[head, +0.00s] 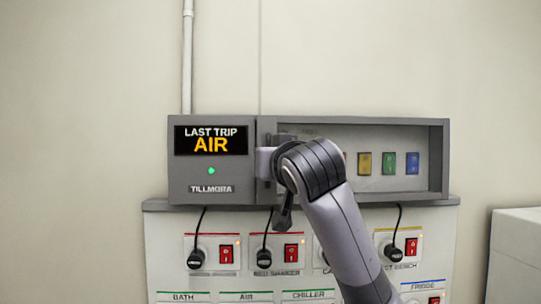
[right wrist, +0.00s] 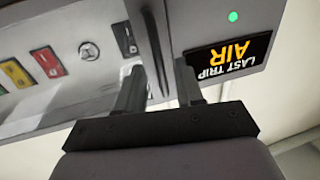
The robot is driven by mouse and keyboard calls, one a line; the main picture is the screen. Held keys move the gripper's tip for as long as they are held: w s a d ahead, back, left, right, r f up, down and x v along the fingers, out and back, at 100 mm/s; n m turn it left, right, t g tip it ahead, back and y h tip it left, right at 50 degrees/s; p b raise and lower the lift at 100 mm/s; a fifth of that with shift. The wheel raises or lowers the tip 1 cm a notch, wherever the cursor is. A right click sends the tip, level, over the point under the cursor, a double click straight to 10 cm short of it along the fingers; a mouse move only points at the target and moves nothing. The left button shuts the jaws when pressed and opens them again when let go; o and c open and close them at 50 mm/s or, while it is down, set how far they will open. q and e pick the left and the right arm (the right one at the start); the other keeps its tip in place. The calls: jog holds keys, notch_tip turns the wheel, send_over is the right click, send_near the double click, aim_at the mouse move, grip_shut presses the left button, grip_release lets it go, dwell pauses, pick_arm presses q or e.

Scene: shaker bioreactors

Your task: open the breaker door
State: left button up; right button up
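The breaker box has a display panel (head: 210,145) on the left and a recessed bay (head: 400,135) on the right with coloured breakers in it. A dark grey plate (head: 266,128), seemingly the breaker door seen nearly edge-on, stands out between display and bay; the breakers show uncovered. My right gripper (head: 270,162) is in front of it. In the right wrist view, my right gripper (right wrist: 160,70) has its fingers apart, one on each side of the plate (right wrist: 153,35), with gaps visible. The arm hides part of the bay. My left gripper is not in view.
Below the box is a white panel (head: 165,225) with red switches (head: 226,254) and black plugs (head: 196,258) on cables. A conduit (head: 187,60) runs up the wall. A white cabinet (head: 515,250) stands at the lower right. The wall above is clear.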

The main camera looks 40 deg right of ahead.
jog(key=shift+w+d, duration=0.25)
jog(key=shift+w, duration=0.45)
grip_shut()
dwell(1.0)
